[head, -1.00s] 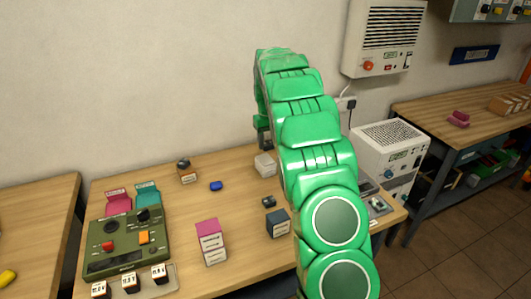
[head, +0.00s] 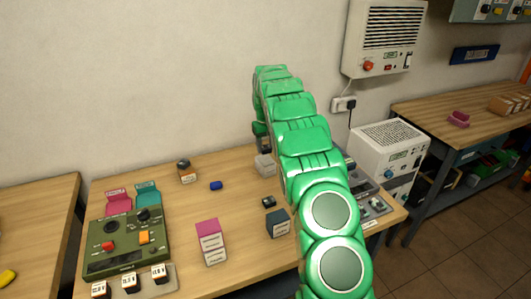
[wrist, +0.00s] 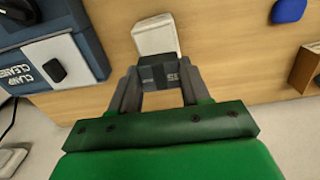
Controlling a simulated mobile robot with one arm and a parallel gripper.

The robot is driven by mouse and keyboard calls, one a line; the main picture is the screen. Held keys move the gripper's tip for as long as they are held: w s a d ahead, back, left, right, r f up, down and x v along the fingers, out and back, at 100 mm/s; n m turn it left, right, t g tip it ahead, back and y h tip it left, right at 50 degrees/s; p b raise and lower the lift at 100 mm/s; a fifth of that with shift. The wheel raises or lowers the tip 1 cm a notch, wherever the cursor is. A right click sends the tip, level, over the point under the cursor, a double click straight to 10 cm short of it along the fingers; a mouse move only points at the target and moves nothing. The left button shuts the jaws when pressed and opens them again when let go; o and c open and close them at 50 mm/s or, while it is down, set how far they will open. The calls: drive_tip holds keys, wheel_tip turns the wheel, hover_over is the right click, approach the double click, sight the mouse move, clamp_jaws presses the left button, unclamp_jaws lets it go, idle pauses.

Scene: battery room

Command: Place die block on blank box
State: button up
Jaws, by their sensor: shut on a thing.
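My gripper (wrist: 157,85) is shut on a small dark grey block (wrist: 158,70), which I take for the die block; part of its lettering shows between the fingers. A plain white box (wrist: 155,35), which I take for the blank box, stands on the bench just beyond the block in the wrist view. In the head view the white box (head: 265,166) stands near the back of the bench, and my gripper (head: 263,142) is just above it, partly hidden by my green arm. I cannot tell whether block and box touch.
A blue cleaner unit (wrist: 55,60) is at left in the wrist view. On the bench (head: 180,215) stand a pink labelled box (head: 208,232), a dark blue box (head: 278,223), a small blue piece (head: 216,185) and a green control panel (head: 125,245). The bench's middle has free room.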

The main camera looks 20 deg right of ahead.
sight(266, 146)
drive_tip(key=shift+w+d+f, duration=0.1)
drive_tip(key=shift+w+f, duration=0.15)
drive_tip(key=shift+f, duration=1.6)
drive_tip(key=o, duration=1.3)
drive_tip(key=shift+f, duration=0.1)
